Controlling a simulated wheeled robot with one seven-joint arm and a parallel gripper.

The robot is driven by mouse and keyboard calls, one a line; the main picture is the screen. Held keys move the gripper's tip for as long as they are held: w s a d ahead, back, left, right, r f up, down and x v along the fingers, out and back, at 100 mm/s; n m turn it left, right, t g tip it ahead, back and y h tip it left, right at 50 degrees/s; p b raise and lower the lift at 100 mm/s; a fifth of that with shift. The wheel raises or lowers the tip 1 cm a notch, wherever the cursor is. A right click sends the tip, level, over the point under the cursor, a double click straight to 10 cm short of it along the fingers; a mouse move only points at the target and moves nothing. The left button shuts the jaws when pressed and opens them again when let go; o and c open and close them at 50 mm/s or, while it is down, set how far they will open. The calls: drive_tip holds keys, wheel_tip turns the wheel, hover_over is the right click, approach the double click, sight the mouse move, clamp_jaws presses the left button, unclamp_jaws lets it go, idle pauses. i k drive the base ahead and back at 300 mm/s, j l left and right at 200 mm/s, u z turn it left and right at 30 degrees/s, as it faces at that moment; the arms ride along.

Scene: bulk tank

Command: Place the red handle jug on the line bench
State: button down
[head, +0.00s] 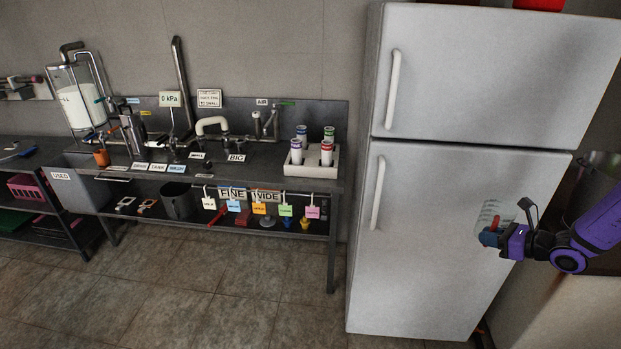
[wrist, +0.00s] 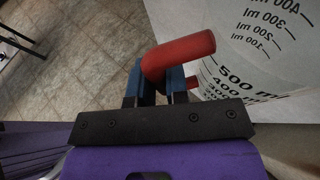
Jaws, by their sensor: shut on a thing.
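The red handle jug is a clear graduated jug (head: 496,211) with a red handle, held in front of the fridge at the right of the head view. In the wrist view its marked wall (wrist: 255,50) fills the upper right, and its red handle (wrist: 182,58) passes between the blue fingers. My gripper (head: 490,238) is shut on the handle; it also shows in the wrist view (wrist: 160,85). The line bench (head: 262,177) is the dark bench along the back wall at the left, well apart from the jug.
A white fridge (head: 455,150) stands between the bench and my gripper. The bench carries pipes, labels and a white tray (head: 310,183) with several capped tubes. A dark bucket (head: 178,201) is on its lower shelf. Tiled floor (head: 200,290) in front is clear.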

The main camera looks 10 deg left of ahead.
sight(267, 171)
drive_tip(key=u, duration=0.8)
drive_tip(key=i+u, duration=0.35)
drive_tip(key=i, duration=0.3)
drive_tip(key=i+u, duration=0.3)
drive_tip(key=i, duration=0.35)
